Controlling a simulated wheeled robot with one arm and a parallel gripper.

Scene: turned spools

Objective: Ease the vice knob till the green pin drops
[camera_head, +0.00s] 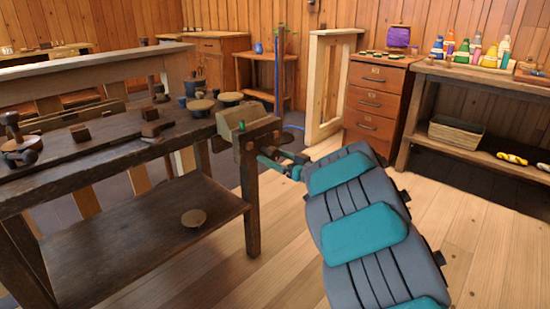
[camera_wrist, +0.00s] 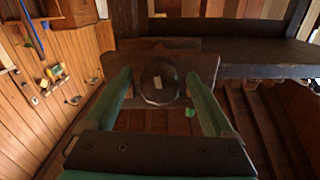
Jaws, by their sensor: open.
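The vice (camera_head: 248,122) is a pale wooden block with a dark jaw at the right end of the dark workbench (camera_head: 105,150). In the head view my gripper (camera_head: 270,160) is at the vice's front, hiding the knob.
Several dark tools and round pieces lie on the benchtop. A drawer cabinet (camera_head: 376,105) and a side table (camera_head: 470,75) with paint bottles stand behind. The wooden floor (camera_head: 480,240) on the right is clear.

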